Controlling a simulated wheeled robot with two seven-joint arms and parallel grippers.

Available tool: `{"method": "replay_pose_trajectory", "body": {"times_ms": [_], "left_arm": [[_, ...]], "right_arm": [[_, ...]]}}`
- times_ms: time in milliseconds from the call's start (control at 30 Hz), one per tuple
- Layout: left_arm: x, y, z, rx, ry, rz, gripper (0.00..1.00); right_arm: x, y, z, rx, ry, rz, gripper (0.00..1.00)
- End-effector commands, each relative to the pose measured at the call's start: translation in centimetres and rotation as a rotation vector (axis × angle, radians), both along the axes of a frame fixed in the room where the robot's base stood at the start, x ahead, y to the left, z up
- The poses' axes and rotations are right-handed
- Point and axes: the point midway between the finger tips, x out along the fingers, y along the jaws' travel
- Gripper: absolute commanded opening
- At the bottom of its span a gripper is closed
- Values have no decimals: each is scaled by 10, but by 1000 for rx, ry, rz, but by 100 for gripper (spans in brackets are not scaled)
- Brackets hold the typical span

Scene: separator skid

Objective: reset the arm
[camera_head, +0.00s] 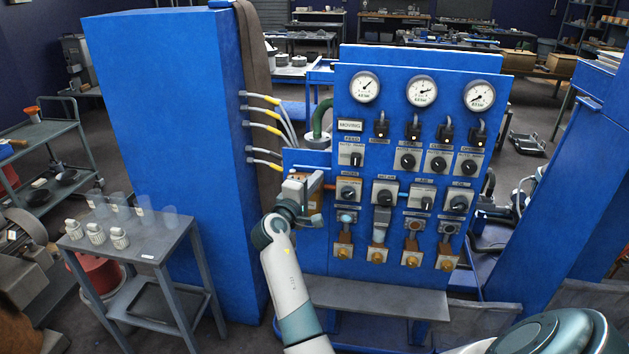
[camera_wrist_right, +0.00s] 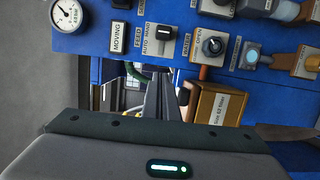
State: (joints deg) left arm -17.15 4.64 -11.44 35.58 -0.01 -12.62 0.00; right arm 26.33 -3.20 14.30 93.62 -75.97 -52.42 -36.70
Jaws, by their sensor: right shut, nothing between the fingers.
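My right arm rises from the bottom of the head view to the left edge of the blue control panel (camera_head: 400,105). In the right wrist view the gripper's fingers (camera_wrist_right: 157,98) are together and empty, in front of the panel's lower edge. The tan box (camera_wrist_right: 217,106) shows just right of them; I cannot tell whether they touch. My left gripper is not in view.
The panel carries round gauges (camera_head: 422,90), switches, knobs and a MOVING label (camera_head: 350,125). A grey ledge (camera_head: 375,295) juts out below. A tall blue cabinet (camera_head: 165,130) stands left, with a small table (camera_head: 130,243) holding clear cups and white fittings before it.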

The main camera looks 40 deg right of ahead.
Motion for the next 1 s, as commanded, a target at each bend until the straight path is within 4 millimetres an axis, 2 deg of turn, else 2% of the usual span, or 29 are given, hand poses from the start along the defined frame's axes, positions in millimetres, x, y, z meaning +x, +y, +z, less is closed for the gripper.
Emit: {"method": "replay_pose_trajectory", "body": {"times_ms": [167,400,567,667,767,867,1000], "left_arm": [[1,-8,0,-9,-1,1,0],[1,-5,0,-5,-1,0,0],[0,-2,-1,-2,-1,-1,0],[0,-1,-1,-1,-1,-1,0],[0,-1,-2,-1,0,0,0],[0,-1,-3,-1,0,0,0],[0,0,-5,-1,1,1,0]], "right_arm": [[0,0,0,0,0,0,0],[0,0,-1,1,0,1,0],[5,6,-17,16,12,29,0],[12,14,-45,43,32,71,0],[20,27,-86,87,59,131,0],[25,45,-140,149,95,201,0],[21,74,-223,260,147,292,0]]}}
